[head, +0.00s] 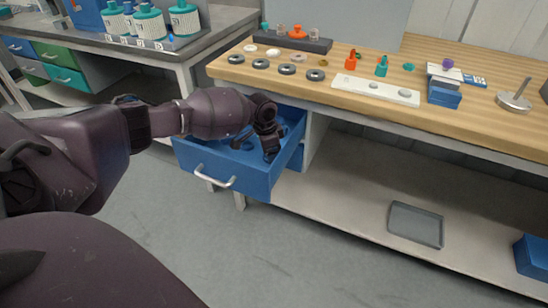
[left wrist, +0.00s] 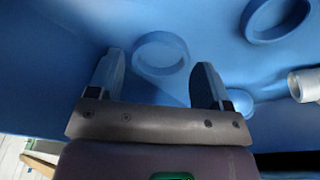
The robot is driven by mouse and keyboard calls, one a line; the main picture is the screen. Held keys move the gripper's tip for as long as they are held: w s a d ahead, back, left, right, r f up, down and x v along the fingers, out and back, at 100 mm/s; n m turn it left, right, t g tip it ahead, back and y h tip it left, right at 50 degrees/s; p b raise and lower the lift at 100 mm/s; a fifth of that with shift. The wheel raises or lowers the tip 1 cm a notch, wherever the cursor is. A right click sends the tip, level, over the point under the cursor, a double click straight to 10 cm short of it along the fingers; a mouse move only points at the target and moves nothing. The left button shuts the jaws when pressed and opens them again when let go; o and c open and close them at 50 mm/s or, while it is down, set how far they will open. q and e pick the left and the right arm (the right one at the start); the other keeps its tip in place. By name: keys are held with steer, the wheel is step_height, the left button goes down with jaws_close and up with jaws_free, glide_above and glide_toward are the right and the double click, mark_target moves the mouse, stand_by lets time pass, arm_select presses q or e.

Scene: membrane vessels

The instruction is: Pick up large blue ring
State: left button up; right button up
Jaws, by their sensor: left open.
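My left gripper (head: 268,150) reaches down into the open blue drawer (head: 231,172). In the left wrist view its fingers (left wrist: 160,82) are open with nothing held between them. A blue ring (left wrist: 161,72) lies on the drawer floor beyond the fingers, centred near the gap between the fingertips. A second blue ring (left wrist: 275,36) lies to the upper right, cut by the picture edge. It looks slightly bigger, but I cannot tell for sure which ring is larger. My right gripper is not in view.
A pale cylindrical part (left wrist: 305,85) and a round blue piece (left wrist: 239,101) are in the drawer right of the fingers. The drawer walls stand close around the gripper. The wooden worktop (head: 455,110) above carries dark rings (head: 286,70) and small parts.

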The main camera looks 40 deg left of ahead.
arm_select(q)
steer(key=shift+f, duration=0.65)
steer(key=shift+r, duration=0.15)
steer(key=c, duration=0.7)
steer(key=shift+w+r, duration=0.1)
